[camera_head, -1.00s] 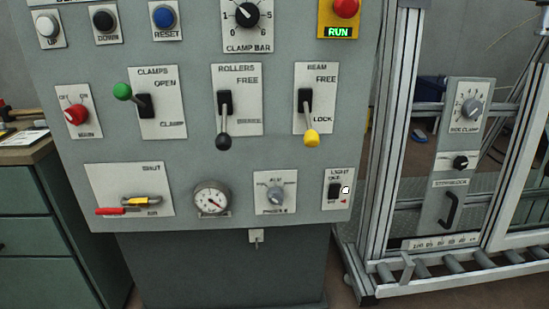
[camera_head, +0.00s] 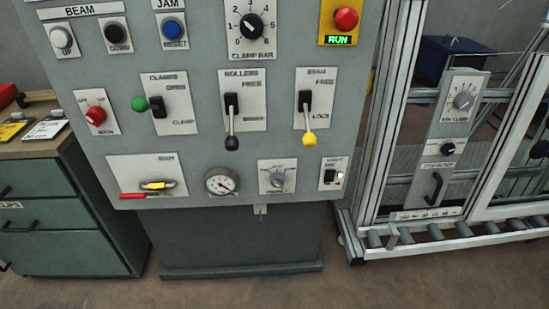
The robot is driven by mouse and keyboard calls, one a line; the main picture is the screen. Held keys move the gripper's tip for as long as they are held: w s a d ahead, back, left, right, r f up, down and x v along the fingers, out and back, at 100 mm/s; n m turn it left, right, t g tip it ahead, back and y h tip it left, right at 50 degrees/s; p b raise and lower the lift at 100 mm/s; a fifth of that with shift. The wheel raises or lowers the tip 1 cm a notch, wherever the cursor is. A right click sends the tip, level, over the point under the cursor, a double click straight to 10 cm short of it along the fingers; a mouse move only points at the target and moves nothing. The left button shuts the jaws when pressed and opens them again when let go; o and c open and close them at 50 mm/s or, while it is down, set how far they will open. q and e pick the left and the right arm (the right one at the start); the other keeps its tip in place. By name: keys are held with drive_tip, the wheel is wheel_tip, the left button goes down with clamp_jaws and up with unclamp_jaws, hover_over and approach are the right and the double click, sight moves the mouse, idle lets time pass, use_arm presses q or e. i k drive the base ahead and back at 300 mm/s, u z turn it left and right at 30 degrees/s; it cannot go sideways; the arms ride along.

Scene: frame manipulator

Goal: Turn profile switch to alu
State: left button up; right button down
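Neither of my grippers shows in the head view, and nothing covers the switch.
Above the switch are the rollers lever (camera_head: 232,120) with a black knob and the beam lever (camera_head: 308,120) with a yellow knob. An aluminium frame (camera_head: 390,130) stands to the right, a green drawer cabinet (camera_head: 65,190) to the left. The floor in front is clear.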

sight(277, 180)
drive_tip(key=u, duration=0.25)
drive_tip(key=k, duration=0.3)
drive_tip(key=u, duration=2.85)
drive_tip(key=i, duration=0.1)
drive_tip(key=z, duration=1.95)
drive_tip(key=i, duration=0.75)
drive_tip(key=z, duration=0.6)
